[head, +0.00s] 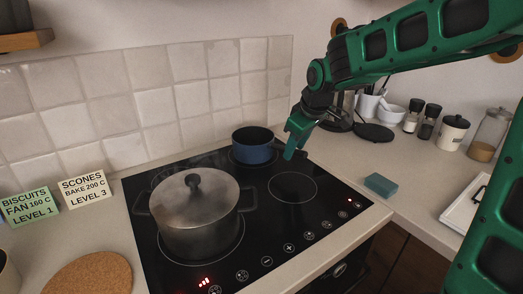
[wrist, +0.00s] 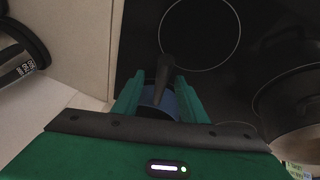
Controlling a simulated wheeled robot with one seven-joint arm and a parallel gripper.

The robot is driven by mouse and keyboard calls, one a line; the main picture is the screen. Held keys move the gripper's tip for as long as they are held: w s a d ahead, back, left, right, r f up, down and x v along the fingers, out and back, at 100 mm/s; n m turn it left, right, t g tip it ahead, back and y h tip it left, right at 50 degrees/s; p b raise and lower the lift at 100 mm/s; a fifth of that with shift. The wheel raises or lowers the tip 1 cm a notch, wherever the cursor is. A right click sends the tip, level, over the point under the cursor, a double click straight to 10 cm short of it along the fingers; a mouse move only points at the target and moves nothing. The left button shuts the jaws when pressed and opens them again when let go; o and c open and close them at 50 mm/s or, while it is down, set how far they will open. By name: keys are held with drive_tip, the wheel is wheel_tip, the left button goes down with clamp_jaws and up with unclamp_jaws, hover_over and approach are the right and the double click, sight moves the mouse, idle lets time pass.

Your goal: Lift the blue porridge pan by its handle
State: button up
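The blue porridge pan (head: 254,151) stands on the back hob ring in the head view. In the wrist view part of its blue body (wrist: 158,101) shows between my fingers, with its dark handle (wrist: 163,72) reaching up the picture. My gripper (head: 294,147) is just right of the pan, pointing down. In the wrist view my gripper (wrist: 160,92) is open, with one green finger on each side of the handle and gaps between. I cannot tell whether the fingertips are level with the handle or above it.
A large lidded steel pot (head: 195,222) stands on the front left of the black hob (head: 262,218). The right ring (head: 293,187) is empty. A teal sponge (head: 380,184) lies right of the hob. Jars and a mortar stand along the back wall at the right.

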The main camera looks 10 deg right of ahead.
drive_tip(key=shift+x, duration=1.2)
drive_tip(key=shift+r, duration=0.1)
clamp_jaws()
